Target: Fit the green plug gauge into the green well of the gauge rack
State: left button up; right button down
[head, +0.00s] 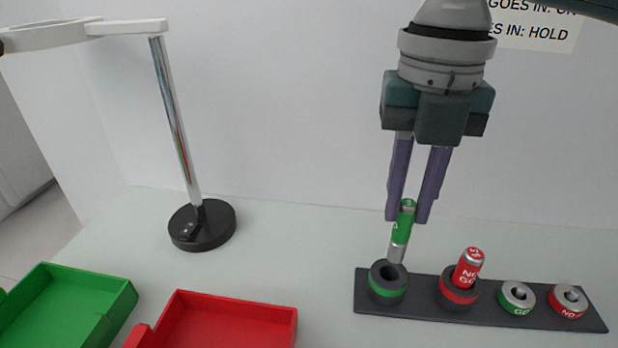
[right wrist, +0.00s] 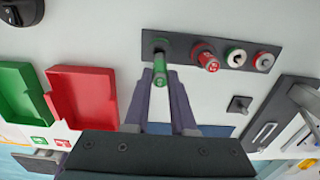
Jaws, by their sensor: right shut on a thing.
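My right gripper (head: 408,217) is shut on the green plug gauge (head: 401,232), which has a green grip and a silver lower end. The gauge is nearly upright, slightly tilted, with its lower end just above the green well (head: 387,284) of the gauge rack (head: 425,311). The well is a dark cup with a green band and its opening shows. In the right wrist view the green plug gauge (right wrist: 160,72) sits between the purple fingers, partly over the green well (right wrist: 158,43). My left gripper is not in view.
A red plug gauge (head: 468,268) stands in the red-banded well (head: 458,293). A green ring (head: 517,297) and a red ring (head: 568,301) sit further right on the rack. A green tray (head: 118,310), a red tray (head: 282,318) and a black-based lamp stand (head: 202,228) are to the left.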

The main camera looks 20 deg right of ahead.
aim_at(394, 258)
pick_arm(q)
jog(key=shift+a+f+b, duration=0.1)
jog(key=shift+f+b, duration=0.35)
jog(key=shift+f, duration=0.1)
pick_arm(e)
jog(key=shift+f, duration=3.15)
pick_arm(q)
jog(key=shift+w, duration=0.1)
pick_arm(e)
jog(key=shift+f, duration=0.1)
jog(key=c, duration=0.7)
grip_release()
jog(key=shift+c, duration=0.2)
